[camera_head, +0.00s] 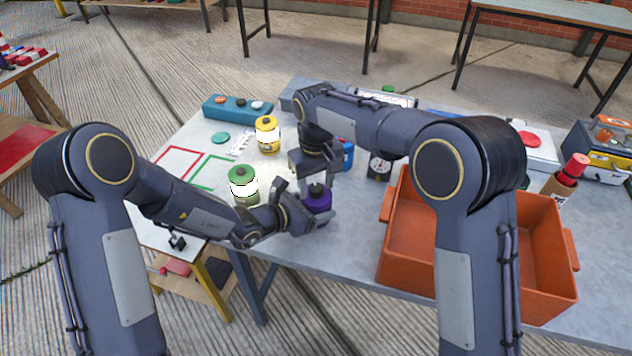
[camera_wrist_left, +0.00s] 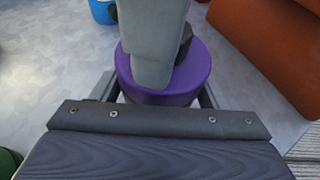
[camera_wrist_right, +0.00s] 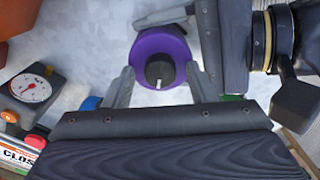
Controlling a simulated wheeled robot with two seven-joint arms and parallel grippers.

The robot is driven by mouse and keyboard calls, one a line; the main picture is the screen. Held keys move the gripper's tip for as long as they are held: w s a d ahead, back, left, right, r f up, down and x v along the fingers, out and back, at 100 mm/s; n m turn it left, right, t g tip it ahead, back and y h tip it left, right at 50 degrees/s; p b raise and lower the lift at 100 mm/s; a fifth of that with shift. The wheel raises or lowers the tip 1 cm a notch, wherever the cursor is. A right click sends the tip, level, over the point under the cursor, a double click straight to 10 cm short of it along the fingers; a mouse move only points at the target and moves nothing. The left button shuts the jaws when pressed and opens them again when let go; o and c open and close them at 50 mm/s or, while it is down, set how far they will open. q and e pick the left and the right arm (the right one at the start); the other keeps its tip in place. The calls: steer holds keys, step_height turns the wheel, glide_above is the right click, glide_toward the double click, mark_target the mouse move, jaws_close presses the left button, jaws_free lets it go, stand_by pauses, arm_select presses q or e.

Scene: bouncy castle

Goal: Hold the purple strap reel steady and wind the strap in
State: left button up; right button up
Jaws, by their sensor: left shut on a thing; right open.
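The purple strap reel (camera_head: 318,203) stands on the grey table near its front edge. My left gripper (camera_head: 312,214) is shut on its sides, low down. The reel also shows in the left wrist view (camera_wrist_left: 188,80), partly hidden by a grey finger of my right gripper. My right gripper (camera_head: 314,180) points down just above the reel, open. In the right wrist view, the reel (camera_wrist_right: 147,47) has a dark knob (camera_wrist_right: 159,68) on top, which lies between the open fingers (camera_wrist_right: 158,85). I cannot tell whether they touch it. No strap is visible.
A green-topped reel (camera_head: 244,186) and a yellow one (camera_head: 268,135) stand to the left. A blue reel (camera_head: 347,155) and a dial gauge (camera_head: 379,165) stand behind. An orange crate (camera_head: 400,205) is close on the right. Red and green outlined squares (camera_head: 180,162) lie empty.

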mark_target(316, 187)
step_height(316, 187, up, 12)
stand_by(0.5)
arm_select(q)
steer(key=o, duration=1.4)
steer(key=shift+c, duration=0.2)
